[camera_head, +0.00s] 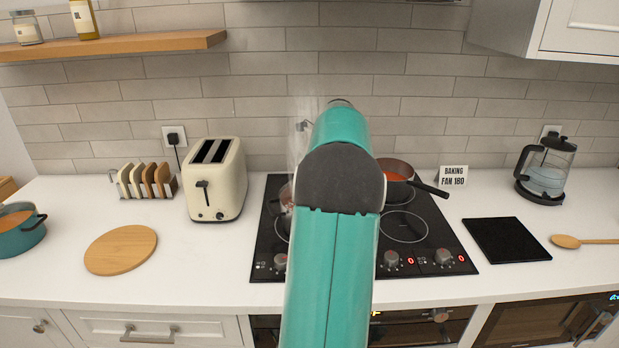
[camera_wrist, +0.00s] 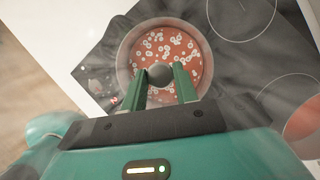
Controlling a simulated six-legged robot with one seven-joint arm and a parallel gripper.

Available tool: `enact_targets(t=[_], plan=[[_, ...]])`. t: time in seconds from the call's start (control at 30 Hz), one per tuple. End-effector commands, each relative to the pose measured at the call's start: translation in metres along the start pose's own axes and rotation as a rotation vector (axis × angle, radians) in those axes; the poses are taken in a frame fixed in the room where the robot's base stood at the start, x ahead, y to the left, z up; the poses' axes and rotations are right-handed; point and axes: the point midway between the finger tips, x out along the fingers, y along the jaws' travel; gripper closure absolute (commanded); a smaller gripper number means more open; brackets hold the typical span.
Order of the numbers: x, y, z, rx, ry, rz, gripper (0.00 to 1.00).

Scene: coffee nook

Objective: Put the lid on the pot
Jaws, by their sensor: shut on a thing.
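In the wrist view my gripper (camera_wrist: 161,84) is shut on a round dark knob, which looks like the knob of the see-through lid (camera_wrist: 160,73). The knob is over a round pot (camera_wrist: 122,57) with red contents dotted with pale rings. The lid's glass and edge are hard to make out, so I cannot tell whether the lid touches the pot's rim. In the head view my teal arm hides my gripper, the lid and most of the pot; a sliver of the pot (camera_head: 286,197) shows left of the arm.
The pot stands on a black hob (camera_head: 430,235). A dark saucepan (camera_head: 398,170) with red contents stands at its back right, handle pointing right. A toaster (camera_head: 215,182) and a round wooden board (camera_head: 121,250) are to the left. A teal pot (camera_head: 22,238) stands far left.

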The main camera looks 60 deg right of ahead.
Motion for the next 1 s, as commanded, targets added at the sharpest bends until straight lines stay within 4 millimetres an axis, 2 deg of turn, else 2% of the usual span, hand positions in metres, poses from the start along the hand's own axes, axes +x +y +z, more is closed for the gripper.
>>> enact_targets(t=[0.23, 0.27, 0.37, 0.57, 0.7, 1.0], plan=[[-0.0005, -0.0002, -0.0001, 0.0, 0.0, -0.001, 1.0], [-0.0005, -0.0002, -0.0002, 0.0, 0.0, -0.001, 0.65], [-0.0004, -0.0002, -0.0002, 0.0, 0.0, -0.001, 0.45], [-0.0003, -0.0002, -0.0003, 0.001, 0.0, -0.001, 0.45], [-0.0001, -0.0002, -0.0005, 0.001, 0.0, 0.0, 0.24], [-0.0012, -0.0002, 0.0, 0.001, 0.0, 0.0, 0.24]])
